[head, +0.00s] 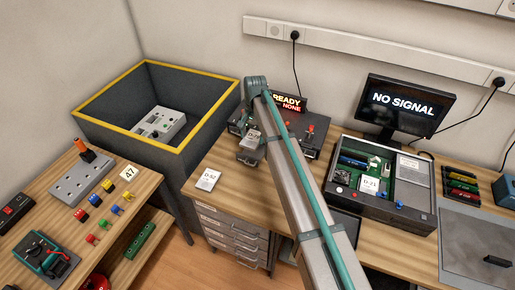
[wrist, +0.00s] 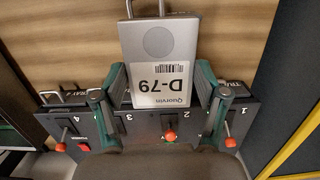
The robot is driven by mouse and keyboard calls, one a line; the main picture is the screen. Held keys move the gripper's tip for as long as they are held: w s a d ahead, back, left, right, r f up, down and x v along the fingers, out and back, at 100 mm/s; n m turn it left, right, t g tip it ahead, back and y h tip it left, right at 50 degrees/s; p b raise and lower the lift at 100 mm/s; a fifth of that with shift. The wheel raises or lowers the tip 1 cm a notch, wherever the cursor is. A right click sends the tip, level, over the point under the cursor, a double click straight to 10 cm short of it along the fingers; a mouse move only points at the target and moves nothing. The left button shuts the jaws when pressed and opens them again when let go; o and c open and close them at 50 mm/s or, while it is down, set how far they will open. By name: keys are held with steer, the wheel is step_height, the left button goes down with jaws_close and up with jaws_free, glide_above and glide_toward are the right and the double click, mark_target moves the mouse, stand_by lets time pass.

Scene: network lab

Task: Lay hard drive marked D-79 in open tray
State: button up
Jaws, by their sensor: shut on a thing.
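The hard drive marked D-79 (wrist: 158,50) is a light grey block with a white label. It lies between the two green-sided fingers of my gripper (wrist: 162,84), which is shut on it. In the head view my gripper (head: 252,137) is over the front of the dark drive dock, partly hidden by my arm. The open tray (head: 249,157) sticks out of the dock's front below the drive. Its wire handle (wrist: 145,8) shows past the drive's end in the wrist view. The drive hides most of the tray, and I cannot tell whether they touch.
The dock (wrist: 90,125) has numbered bays with red levers and a lit sign (head: 289,103). Drive D-52 (head: 208,180) lies on the bench to its left. An opened computer case (head: 410,213) holding another drive stands at right. A yellow-rimmed bin (head: 92,125) is at left.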

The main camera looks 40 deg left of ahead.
mark_target(254, 133)
steer(key=w, duration=0.1)
steer(key=w+a, duration=0.1)
steer(key=w, duration=0.1)
steer(key=shift+a+f, duration=0.25)
steer(key=shift+f, duration=0.05)
steer(key=shift+s+f+b, duration=0.15)
steer(key=shift+f+b, duration=0.15)
steer(key=shift+f, duration=0.15)
steer(key=shift+f+b, duration=1.35)
steer(key=shift+f, duration=2.1)
steer(key=shift+f, duration=0.65)
stand_by(0.3)
steer(key=o, duration=1.5)
steer(key=shift+r+p, duration=1.7)
steer(key=shift+r, duration=2.3)
